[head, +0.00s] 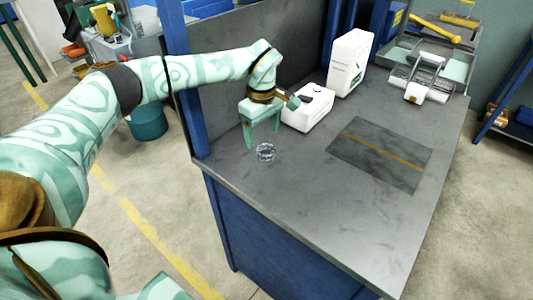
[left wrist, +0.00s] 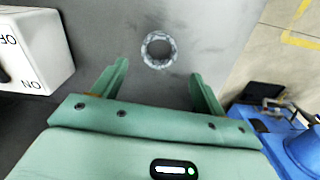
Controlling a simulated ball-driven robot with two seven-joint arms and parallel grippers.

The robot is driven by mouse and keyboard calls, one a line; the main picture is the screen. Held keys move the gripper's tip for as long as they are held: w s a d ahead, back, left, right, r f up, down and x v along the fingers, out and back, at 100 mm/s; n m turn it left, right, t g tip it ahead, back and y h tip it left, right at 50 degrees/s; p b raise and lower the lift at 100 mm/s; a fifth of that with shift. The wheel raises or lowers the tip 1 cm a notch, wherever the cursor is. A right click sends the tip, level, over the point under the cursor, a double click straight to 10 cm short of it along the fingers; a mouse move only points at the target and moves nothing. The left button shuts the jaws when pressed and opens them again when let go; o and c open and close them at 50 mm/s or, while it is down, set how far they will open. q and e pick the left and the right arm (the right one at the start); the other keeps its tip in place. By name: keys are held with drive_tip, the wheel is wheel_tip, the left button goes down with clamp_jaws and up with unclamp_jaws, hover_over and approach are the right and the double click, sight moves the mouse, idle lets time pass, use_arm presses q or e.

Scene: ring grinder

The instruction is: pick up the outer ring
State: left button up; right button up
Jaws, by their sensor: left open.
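The outer ring (head: 265,152) is a small silvery metal ring lying flat on the grey workbench (head: 240,180), near its left edge. In the left wrist view the ring (left wrist: 158,50) lies ahead of the fingertips, roughly midway between them, with bare bench showing through its hole. My left gripper (head: 262,143) is green, open and empty, and points down above the bench close to the ring. In the left wrist view its two fingers (left wrist: 159,72) are spread wide and do not touch the ring. My right gripper is not in view.
A white box with a switch (head: 308,108) stands close behind the gripper; it shows in the left wrist view (left wrist: 35,50). A taller white box (head: 349,63) stands behind it. A dark mat (head: 380,152) lies to the right. A blue post (head: 183,80) rises at the bench's left edge.

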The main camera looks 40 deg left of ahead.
sight(265, 145)
use_arm(q)
drive_tip(key=f, duration=0.1)
drive_tip(key=f+b, duration=0.1)
drive_tip(key=f, duration=0.1)
drive_tip(key=d+f+b, duration=0.1)
drive_tip(key=f, duration=0.1)
drive_tip(key=shift+w+f, duration=0.1)
drive_tip(key=shift+w, duration=0.05)
drive_tip(key=shift+c, duration=1)
drive_tip(key=c, duration=0.9)
drive_tip(key=shift+c, duration=0.2)
